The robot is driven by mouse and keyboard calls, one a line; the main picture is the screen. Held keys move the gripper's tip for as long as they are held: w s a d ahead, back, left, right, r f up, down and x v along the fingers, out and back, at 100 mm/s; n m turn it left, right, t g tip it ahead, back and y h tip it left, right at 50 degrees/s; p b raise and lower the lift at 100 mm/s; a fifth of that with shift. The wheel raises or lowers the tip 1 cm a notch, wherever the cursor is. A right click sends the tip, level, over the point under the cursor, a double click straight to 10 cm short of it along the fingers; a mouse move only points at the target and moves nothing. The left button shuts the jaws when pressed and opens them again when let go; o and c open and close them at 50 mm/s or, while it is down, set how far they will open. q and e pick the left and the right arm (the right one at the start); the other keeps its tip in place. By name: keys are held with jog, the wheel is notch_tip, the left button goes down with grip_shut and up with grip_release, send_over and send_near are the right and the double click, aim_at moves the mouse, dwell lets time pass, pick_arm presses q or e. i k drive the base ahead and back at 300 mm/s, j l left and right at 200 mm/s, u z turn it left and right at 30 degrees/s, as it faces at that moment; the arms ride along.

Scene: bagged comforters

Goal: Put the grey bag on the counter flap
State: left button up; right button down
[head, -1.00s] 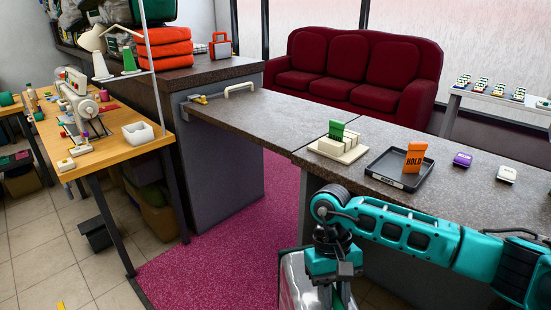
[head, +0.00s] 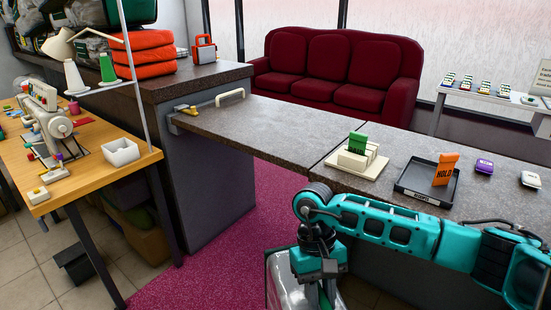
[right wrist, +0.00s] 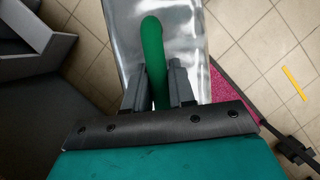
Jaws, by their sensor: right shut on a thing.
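A clear plastic bag with a grey, shiny look (head: 281,281) hangs under my right gripper (head: 320,285), low in front of the counter. In the right wrist view, the right gripper (right wrist: 156,75) is shut on the bag's green handle (right wrist: 152,40), with the clear bag body (right wrist: 190,25) below it. Most of the bag is hidden by the arm or cut off in the head view. The counter flap (head: 255,125) lies level, with a pale handle (head: 230,97) and a yellow latch (head: 186,110) at its left end. Its top is bare. My left gripper is not in view.
Right of the flap, the counter bears a block with green cards (head: 357,155), a black tray (head: 403,188) with an orange HOLD sign (head: 446,168), and small devices. A sewing table (head: 75,185) stands left. Orange folded bundles (head: 143,57) lie on the back counter.

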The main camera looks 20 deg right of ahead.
aim_at(274, 126)
jog(key=i+j+z, duration=0.1)
jog(key=i+j, duration=0.7)
jog(key=j, duration=0.25)
jog(key=z, duration=0.05)
